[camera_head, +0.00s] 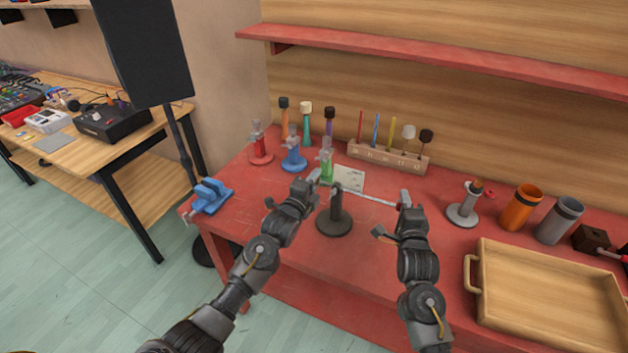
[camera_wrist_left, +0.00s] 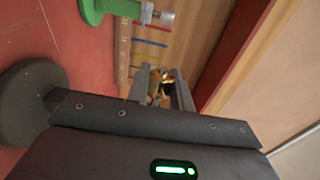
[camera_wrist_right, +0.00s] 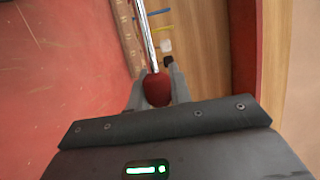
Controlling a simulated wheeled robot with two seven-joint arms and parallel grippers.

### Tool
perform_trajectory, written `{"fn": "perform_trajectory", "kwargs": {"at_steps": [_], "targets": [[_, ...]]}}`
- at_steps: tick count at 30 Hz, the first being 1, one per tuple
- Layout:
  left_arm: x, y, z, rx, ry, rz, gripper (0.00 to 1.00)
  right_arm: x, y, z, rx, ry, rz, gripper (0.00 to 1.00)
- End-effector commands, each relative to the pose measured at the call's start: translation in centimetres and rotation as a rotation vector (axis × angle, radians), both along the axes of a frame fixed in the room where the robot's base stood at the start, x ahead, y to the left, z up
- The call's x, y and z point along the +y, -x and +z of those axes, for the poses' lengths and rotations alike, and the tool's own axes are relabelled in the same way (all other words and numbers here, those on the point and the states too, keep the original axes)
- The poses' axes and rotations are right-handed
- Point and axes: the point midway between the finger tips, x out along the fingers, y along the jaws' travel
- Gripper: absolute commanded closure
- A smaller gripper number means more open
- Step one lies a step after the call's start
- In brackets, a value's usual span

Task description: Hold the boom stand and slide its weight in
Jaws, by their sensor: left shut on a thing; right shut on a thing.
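The boom stand has a round dark base (camera_head: 333,224) and a short dark post (camera_head: 337,204) on the red table. Its thin silver boom (camera_head: 372,196) runs right from the post top to a dark red weight (camera_wrist_right: 157,89). My right gripper (camera_head: 404,203) is shut on that weight; its fingers lie on both sides in the right wrist view. My left gripper (camera_head: 314,178) is shut left of the post top. In the left wrist view a small brass-coloured part (camera_wrist_left: 160,84) shows between its fingers, mostly hidden; the dark base (camera_wrist_left: 35,102) is at the left.
Green (camera_head: 327,170), blue (camera_head: 293,158) and red (camera_head: 261,153) stands are behind my left gripper. A wooden rack (camera_head: 385,156) with mallets is at the back. A grey-based stand (camera_head: 463,214), cups and a wooden tray (camera_head: 473,273) are at the right. The front middle is clear.

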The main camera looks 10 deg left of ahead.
Motion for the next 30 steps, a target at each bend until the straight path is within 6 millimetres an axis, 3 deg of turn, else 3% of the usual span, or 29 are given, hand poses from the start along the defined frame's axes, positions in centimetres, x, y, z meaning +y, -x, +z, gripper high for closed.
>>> {"fn": "perform_trajectory", "kwargs": {"at_steps": [4,12,13,17,26,30], "targets": [[-1.9,0.6,-0.1,0.001,0.000,-0.003,1.00,0.0,0.0,0.0,0.000,0.000,0.000,1.00],[-2.3,0.8,-0.1,0.001,0.000,-0.004,1.00,0.1,0.0,0.0,0.000,0.000,0.002,1.00],[-2.3,0.8,-0.1,0.001,0.000,-0.005,0.74,0.1,0.0,0.0,0.000,0.000,0.002,1.00],[-2.2,0.7,-0.1,0.001,0.000,-0.004,0.57,0.1,0.0,0.0,0.000,0.000,0.002,1.00],[-2.1,0.8,0.0,0.001,0.000,-0.001,0.55,0.0,0.0,0.0,0.000,0.000,0.000,1.00],[-1.7,1.9,-0.1,0.001,0.000,-0.002,0.55,0.0,0.0,0.0,0.000,0.000,0.000,1.00]]}}
